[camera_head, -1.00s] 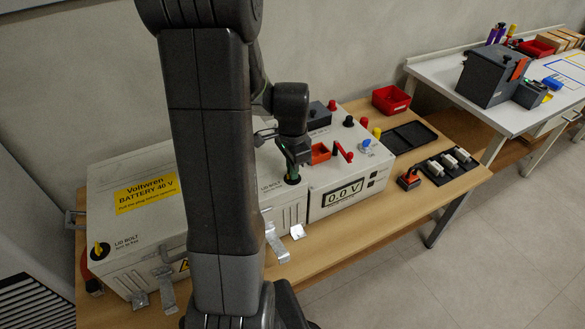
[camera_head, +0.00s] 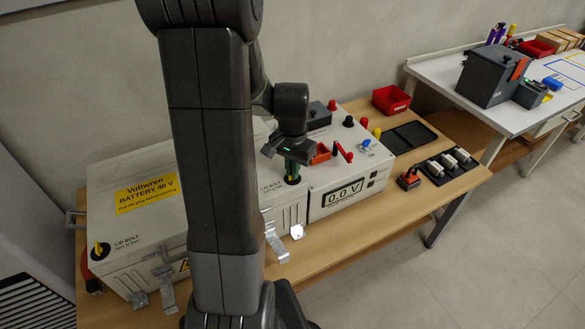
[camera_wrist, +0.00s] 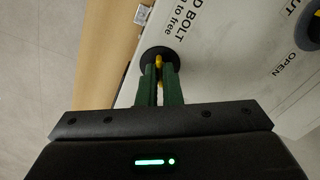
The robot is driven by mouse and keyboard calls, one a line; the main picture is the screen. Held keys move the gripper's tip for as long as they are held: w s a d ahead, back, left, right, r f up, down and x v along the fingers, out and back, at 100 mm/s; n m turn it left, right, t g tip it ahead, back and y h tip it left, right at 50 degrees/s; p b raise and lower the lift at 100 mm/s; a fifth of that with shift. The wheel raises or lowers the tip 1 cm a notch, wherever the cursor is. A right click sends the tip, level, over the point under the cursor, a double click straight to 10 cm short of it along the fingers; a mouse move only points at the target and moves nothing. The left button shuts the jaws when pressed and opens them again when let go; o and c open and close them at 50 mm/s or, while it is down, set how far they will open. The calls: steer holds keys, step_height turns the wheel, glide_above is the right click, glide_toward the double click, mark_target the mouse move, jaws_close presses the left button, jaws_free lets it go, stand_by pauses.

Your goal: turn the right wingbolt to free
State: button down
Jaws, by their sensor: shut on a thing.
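The right wingbolt (camera_wrist: 159,62) shows yellow between the green fingers of my gripper (camera_wrist: 160,80) in the wrist view. Its round black base sits on the white lid, beside the printed words about the lid bolt. My gripper is shut on the wingbolt, with one finger on each side. In the head view my gripper (camera_head: 292,172) points down at the right front corner of the battery box (camera_head: 130,225), and the fingers hide most of the bolt. The left wingbolt (camera_head: 99,250) is yellow on a black disc at the box's left front corner.
A meter box (camera_head: 345,193) reading 0.0 V stands close on the right of the battery box. Silver latches (camera_head: 276,243) hang at the front. A red tray (camera_head: 391,99) and a black tray (camera_head: 410,137) lie further right on the wooden table (camera_head: 400,215).

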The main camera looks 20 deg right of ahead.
steer(key=n, duration=1.1)
steer(key=shift+n, duration=0.4)
stand_by(0.3)
steer(key=c, duration=1.6)
jaws_free()
steer(key=shift+r, duration=0.1)
step_height(320, 180, up, 14)
steer(key=p, duration=0.1)
steer(key=shift+f, duration=0.2)
